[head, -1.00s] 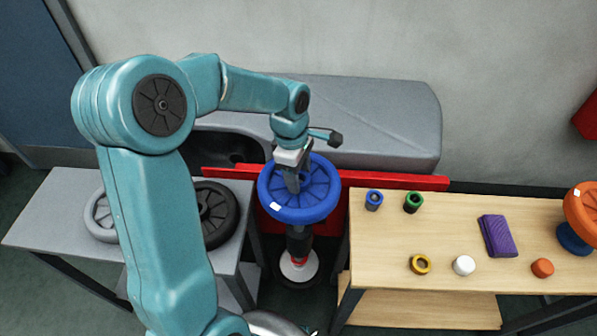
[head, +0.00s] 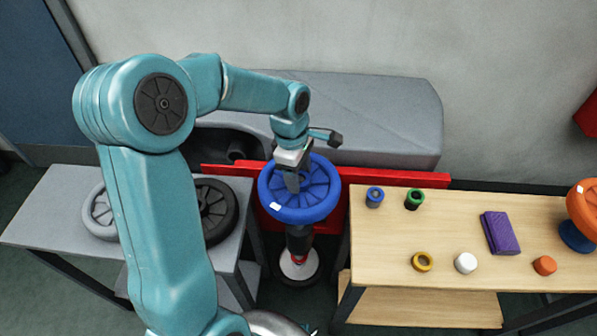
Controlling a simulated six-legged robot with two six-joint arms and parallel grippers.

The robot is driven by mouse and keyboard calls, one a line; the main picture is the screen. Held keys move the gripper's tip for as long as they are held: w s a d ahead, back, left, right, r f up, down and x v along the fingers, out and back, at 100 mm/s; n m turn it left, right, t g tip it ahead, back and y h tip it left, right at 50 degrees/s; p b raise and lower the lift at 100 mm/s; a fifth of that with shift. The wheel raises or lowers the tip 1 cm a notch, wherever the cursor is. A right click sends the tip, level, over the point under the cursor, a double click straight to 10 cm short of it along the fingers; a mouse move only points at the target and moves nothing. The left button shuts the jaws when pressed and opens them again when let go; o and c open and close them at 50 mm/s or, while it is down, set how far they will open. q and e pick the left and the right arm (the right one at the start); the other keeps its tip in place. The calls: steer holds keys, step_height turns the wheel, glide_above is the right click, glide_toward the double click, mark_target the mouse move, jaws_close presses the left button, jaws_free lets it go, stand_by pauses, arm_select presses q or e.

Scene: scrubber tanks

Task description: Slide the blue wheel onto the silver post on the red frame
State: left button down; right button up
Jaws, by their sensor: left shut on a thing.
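The blue wheel (head: 318,200) is held by my left gripper (head: 292,180), which is shut on it near its middle. The wheel lies roughly flat, its spoked face up, with a small white label on its near rim. It is in front of the red frame (head: 395,178), between the two tables. The silver post is not visible; the wheel and gripper cover that part of the frame, so I cannot tell whether the wheel is on it. A black and red upright part with a pale round base (head: 299,265) shows below the wheel. My right gripper is not in view.
A grey table (head: 50,215) at left bears a grey wheel (head: 97,212) and a black wheel (head: 220,210). A wooden table (head: 385,240) at right bears several small rings and caps, a purple cloth (head: 499,233) and an orange wheel (head: 583,205). A grey tank (head: 385,120) stands behind.

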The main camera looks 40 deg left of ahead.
arm_select(q)
steer(key=shift+f+b, duration=0.9)
steer(key=shift+f, duration=0.2)
stand_by(3.0)
steer(key=shift+c, duration=1.4)
jaws_free()
steer(key=shift+f, duration=0.1)
steer(key=shift+r, duration=0.25)
steer(key=shift+r+p, duration=1.2)
steer(key=shift+r, duration=0.15)
